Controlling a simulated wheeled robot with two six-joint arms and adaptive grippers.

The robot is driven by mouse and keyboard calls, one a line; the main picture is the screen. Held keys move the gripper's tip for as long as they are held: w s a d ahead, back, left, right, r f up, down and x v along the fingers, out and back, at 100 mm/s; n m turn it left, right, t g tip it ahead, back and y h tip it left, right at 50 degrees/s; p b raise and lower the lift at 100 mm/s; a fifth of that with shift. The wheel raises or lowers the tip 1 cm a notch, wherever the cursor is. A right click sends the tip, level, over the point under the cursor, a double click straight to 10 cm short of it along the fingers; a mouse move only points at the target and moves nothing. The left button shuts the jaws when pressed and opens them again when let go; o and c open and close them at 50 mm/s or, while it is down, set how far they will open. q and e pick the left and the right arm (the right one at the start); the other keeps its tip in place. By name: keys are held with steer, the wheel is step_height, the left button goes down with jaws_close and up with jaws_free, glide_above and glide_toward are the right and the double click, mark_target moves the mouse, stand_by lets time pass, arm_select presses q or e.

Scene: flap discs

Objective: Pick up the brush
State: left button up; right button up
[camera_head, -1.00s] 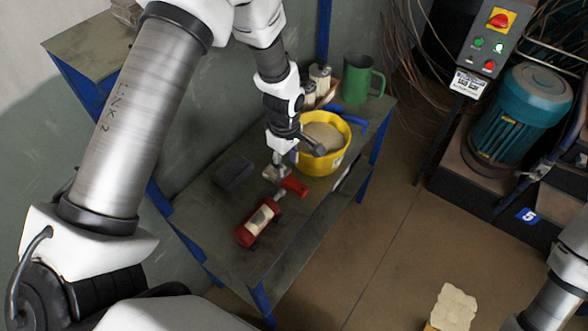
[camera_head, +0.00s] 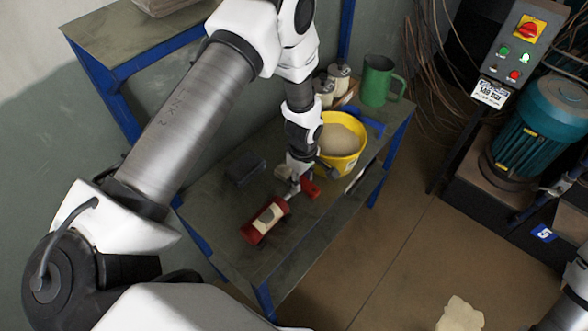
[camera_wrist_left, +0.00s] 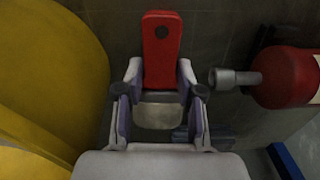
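The brush (camera_head: 309,187) has a red handle and lies on the bench beside the yellow bucket. In the left wrist view its red handle with a dark hole (camera_wrist_left: 162,50) points away, and its pale lower end sits between my fingers. My left gripper (camera_wrist_left: 160,108) is open around the brush, one finger on each side, with what looks like a small gap at each. In the head view my left gripper (camera_head: 289,180) is low at the brush and partly hidden by my wrist. My right gripper is not in view.
The yellow bucket (camera_head: 352,160) stands close to my left gripper. A red bottle (camera_head: 250,234) with a grey nozzle lies on the other side. A dark block (camera_head: 245,170) lies behind, and a green jug (camera_head: 376,82) stands at the bench's far end.

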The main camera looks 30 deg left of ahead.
mark_target(302, 180)
arm_select(q)
jaws_close()
step_height(302, 180, up, 18)
steer(key=b, duration=0.2)
